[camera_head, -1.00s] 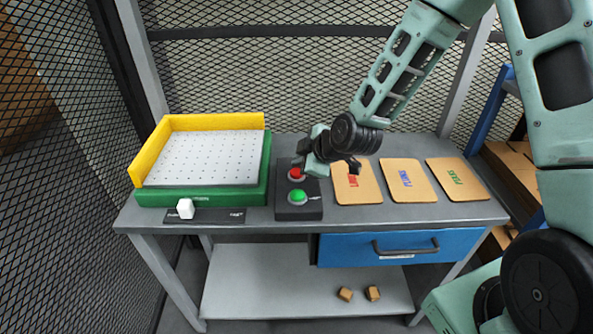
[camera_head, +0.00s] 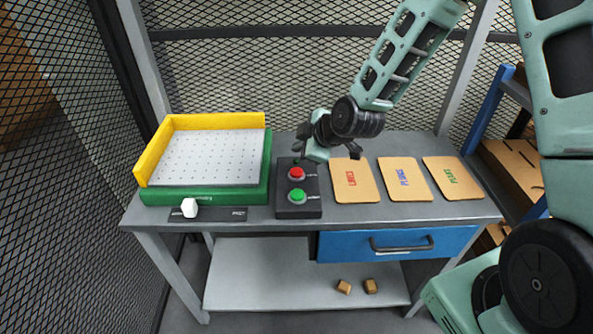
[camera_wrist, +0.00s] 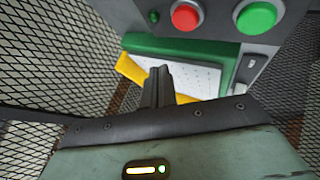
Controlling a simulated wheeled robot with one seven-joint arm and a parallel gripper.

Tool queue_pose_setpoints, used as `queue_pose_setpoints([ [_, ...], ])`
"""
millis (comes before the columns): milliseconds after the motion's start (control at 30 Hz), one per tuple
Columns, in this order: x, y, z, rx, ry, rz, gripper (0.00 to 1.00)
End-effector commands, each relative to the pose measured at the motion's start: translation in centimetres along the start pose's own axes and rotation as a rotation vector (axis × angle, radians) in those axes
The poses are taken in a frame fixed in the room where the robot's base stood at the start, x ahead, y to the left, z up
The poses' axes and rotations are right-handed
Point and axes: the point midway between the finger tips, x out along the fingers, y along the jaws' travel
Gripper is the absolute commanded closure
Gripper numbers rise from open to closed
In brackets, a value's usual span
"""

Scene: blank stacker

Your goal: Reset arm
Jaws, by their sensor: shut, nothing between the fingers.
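My gripper (camera_head: 301,152) hangs above the back of the black button box, with its fingers small and partly hidden in the head view. In the wrist view its two dark fingers (camera_wrist: 160,78) are together with nothing between them. The button box (camera_head: 283,211) has a red button (camera_head: 296,174) and a green button (camera_head: 297,196). Both buttons also show at the top of the wrist view, the red one (camera_wrist: 186,16) left of the green one (camera_wrist: 257,17). My gripper appears apart from both buttons.
A green tray (camera_head: 205,197) with a yellow rim and white pegboard stands left of the box. Three lettered tan boards (camera_head: 405,193) lie to the right. A blue drawer (camera_head: 345,248) is below, and mesh fencing surrounds the grey table (camera_head: 400,214).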

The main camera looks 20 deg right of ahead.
Motion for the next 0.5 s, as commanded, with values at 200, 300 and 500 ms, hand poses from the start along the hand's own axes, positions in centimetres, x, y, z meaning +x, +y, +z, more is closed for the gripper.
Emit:
queue_pose_setpoints([
  [200,0.0,0.0,0.0,0.0,0.0,0.0,1.0],
  [300,-0.1,-0.2,-0.2,0.001,0.0,-0.006,1.0],
  [500,-3.4,-4.3,-4.0,0.067,-0.035,-0.151,1.0],
])
